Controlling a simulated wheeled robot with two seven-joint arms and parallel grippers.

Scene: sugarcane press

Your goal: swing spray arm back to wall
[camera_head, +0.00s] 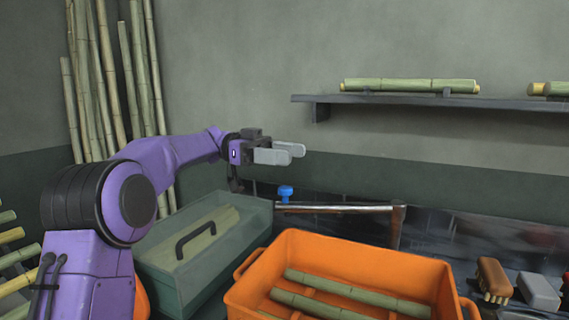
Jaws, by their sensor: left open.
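The spray arm appears to be the thin metal pipe (340,208) lying level along the back, above the far edge of the orange crate. A blue knob (285,193) stands at its left end, and its right end has a brownish fitting. My left gripper (284,152) is open and empty, pointing right. In the picture it is above the blue knob and apart from it and the pipe. How far the pipe stands out from the wall is hard to tell. My right gripper is not in view.
An orange crate (361,254) with cane pieces stands in front of the pipe. A green box (172,268) with a dark handle is left of it. A wall shelf (420,101) holds cane. Brushes (494,280) lie at right; tall canes (105,80) lean at left.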

